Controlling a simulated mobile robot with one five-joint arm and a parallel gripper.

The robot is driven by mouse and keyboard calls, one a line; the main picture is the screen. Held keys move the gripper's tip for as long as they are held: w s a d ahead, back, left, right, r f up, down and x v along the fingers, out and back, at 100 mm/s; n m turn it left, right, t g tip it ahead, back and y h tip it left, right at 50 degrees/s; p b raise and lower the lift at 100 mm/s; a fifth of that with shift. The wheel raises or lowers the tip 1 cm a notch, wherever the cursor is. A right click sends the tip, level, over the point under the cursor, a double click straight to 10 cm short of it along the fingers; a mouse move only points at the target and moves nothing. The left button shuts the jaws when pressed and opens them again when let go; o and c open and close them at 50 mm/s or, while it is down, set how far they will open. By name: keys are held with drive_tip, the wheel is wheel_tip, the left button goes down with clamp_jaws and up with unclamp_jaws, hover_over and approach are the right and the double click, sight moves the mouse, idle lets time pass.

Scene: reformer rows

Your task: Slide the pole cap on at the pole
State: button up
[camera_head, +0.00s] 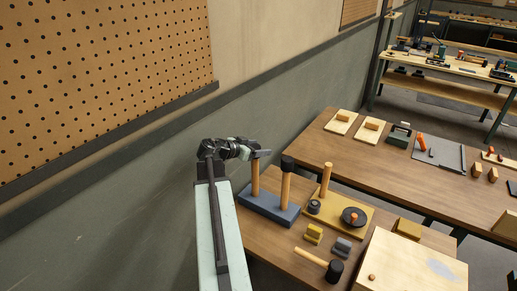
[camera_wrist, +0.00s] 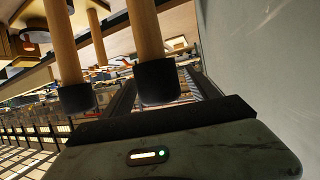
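A blue-grey base (camera_head: 268,206) holds two upright wooden poles on the wooden table. The right pole (camera_head: 285,190) wears a black pole cap (camera_head: 287,163). My gripper (camera_head: 262,153) is at the top of the left pole (camera_head: 255,180) and hides that top in the head view. In the wrist view, a dark cap (camera_wrist: 157,82) sits at the end of the nearer pole (camera_wrist: 145,30), between my two dark fingers, which look apart. Another capped pole (camera_wrist: 62,45) stands beside it. Whether a finger touches the cap is unclear.
A yellow board (camera_head: 365,205) with a peg, a black ring (camera_head: 313,206) and a black disc stands right of the base. Yellow and grey blocks, a mallet (camera_head: 333,270) and a pale box (camera_head: 410,265) lie nearer. The wall (camera_head: 150,200) is close on the left.

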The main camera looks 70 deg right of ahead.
drive_tip(key=shift+a, duration=0.1)
drive_tip(key=p+v, duration=0.3)
drive_tip(key=v, duration=0.4)
drive_tip(key=shift+w+a+r, duration=0.15)
drive_tip(key=shift+a, duration=0.1)
